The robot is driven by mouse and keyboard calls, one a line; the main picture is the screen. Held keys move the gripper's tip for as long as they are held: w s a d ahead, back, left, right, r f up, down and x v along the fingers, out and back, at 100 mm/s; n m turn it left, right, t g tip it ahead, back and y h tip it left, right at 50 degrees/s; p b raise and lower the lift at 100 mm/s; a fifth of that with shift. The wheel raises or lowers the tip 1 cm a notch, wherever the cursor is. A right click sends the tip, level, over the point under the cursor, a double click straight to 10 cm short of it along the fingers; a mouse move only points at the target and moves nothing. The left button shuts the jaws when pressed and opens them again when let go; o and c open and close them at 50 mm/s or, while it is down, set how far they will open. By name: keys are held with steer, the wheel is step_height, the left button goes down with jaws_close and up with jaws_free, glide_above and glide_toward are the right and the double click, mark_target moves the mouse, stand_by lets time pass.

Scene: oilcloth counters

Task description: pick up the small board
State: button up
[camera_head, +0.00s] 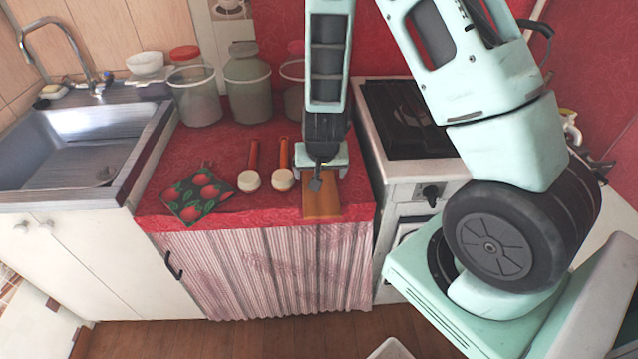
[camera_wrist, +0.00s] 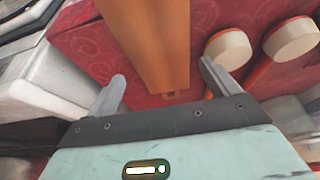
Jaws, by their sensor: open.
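A small plain wooden board (camera_head: 322,203) lies on the red counter at its front right. My gripper (camera_head: 316,183) is over the board's area, pointing down, and hides part of it. In the wrist view the board (camera_wrist: 150,35) runs between the two open fingers of my gripper (camera_wrist: 162,78), with a small hole near its end. The fingers hold nothing. I cannot tell the exact height gap between fingers and board.
Two orange-handled tools with pale round heads (camera_head: 249,181) (camera_head: 284,180) lie left of the board. A strawberry-patterned piece (camera_head: 197,193) lies further left. Jars (camera_head: 247,82) stand behind. The stove (camera_head: 408,120) adjoins on the right, the sink (camera_head: 75,150) on the left.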

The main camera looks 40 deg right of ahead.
steer(key=shift+x, duration=1.95)
steer(key=c, duration=0.7)
